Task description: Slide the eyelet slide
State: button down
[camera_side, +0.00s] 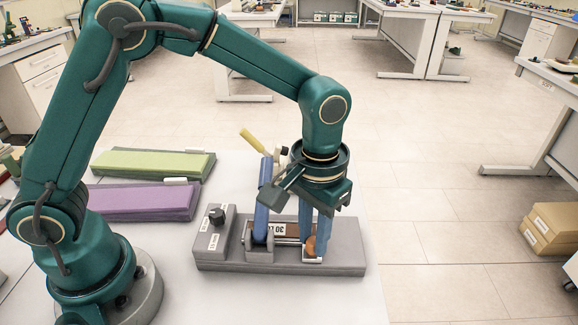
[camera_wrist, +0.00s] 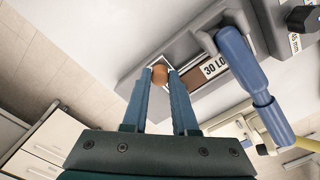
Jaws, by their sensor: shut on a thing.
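The eyelet slide shows as a small orange-brown knob (camera_side: 311,246) on a pale carriage, on the rail at the right part of a grey fixture (camera_side: 340,262). My gripper (camera_side: 317,238) points down over it with its blue fingers shut on the knob. In the wrist view the knob (camera_wrist: 160,75) sits between the two fingertips, near the end of the slot. A brown strip with a white label reading "30 LO" (camera_wrist: 215,68) lies beside it, partly covered. My gripper hides part of the carriage in the side view.
A blue lever handle (camera_side: 263,198) stands upright just left of my gripper. A yellow handle (camera_side: 252,140) rises behind it. A black knob (camera_side: 217,215) is at the fixture's left end. Green (camera_side: 150,162) and purple (camera_side: 140,202) blocks lie behind left. The table front is clear.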

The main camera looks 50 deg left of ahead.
jog(key=shift+d, duration=0.1)
jog(key=shift+w+d, duration=2.45)
jog(key=shift+w, duration=0.15)
jog(key=shift+d, duration=0.1)
jog(key=c, duration=0.7)
grip_release()
jog(key=shift+r, duration=2.6)
